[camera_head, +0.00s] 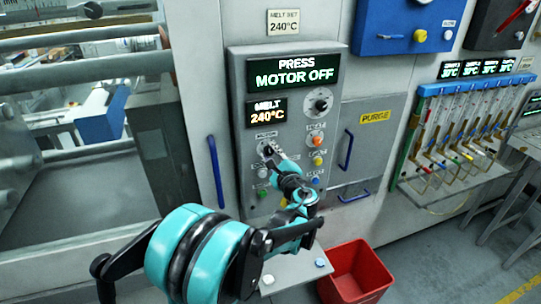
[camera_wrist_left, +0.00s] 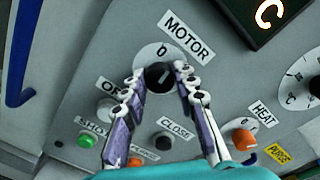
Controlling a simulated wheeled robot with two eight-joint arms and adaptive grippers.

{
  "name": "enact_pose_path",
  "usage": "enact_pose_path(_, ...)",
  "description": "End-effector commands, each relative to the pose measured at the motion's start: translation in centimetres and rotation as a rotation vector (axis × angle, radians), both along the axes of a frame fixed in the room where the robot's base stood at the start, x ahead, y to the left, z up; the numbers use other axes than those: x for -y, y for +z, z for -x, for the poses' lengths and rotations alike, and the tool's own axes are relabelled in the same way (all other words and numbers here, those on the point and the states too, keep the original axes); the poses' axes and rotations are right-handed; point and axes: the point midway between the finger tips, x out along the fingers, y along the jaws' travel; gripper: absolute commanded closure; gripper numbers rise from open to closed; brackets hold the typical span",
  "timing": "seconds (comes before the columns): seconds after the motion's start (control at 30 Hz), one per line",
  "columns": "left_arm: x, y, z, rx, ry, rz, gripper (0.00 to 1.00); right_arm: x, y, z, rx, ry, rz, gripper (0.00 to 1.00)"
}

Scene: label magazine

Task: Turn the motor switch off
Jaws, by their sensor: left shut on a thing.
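The motor switch (camera_wrist_left: 158,75) is a black round knob on a pale dial plate marked "0", under the label "MOTOR" on the grey control panel (camera_head: 240,190). My left gripper (camera_head: 271,155) reaches the panel from below. In the left wrist view its two fingers lie on either side of the knob and are shut on it. I cannot clearly tell which mark the knob points to. The upper display (camera_head: 293,74) reads "PRESS MOTOR OFF". My right gripper is not in view.
A melt display (camera_head: 267,113) reads 240°C. A blue handle (camera_head: 216,172) stands left of the panel; a red bin (camera_head: 357,270) sits below.

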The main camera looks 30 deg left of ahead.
Motion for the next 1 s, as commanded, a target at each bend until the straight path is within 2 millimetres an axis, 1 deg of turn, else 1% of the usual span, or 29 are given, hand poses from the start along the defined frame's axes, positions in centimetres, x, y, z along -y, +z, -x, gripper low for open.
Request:
enact_pose_path(0.3, -0.04, -0.08, 0.07, 0.211, 0.001, 0.18, 1.0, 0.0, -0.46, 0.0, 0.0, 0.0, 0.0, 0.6)
enact_pose_path(0.5, -0.04, -0.08, 0.05, 0.308, 0.001, 0.264, 1.0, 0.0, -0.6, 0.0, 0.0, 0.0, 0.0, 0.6)
enact_pose_path(0.7, -0.04, -0.07, 0.05, 0.369, 0.001, 0.316, 1.0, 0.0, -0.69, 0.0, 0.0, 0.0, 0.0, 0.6)
enact_pose_path(1.0, -0.04, -0.08, 0.07, 0.401, 0.0, 0.344, 1.0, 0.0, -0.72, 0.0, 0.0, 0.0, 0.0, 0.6)
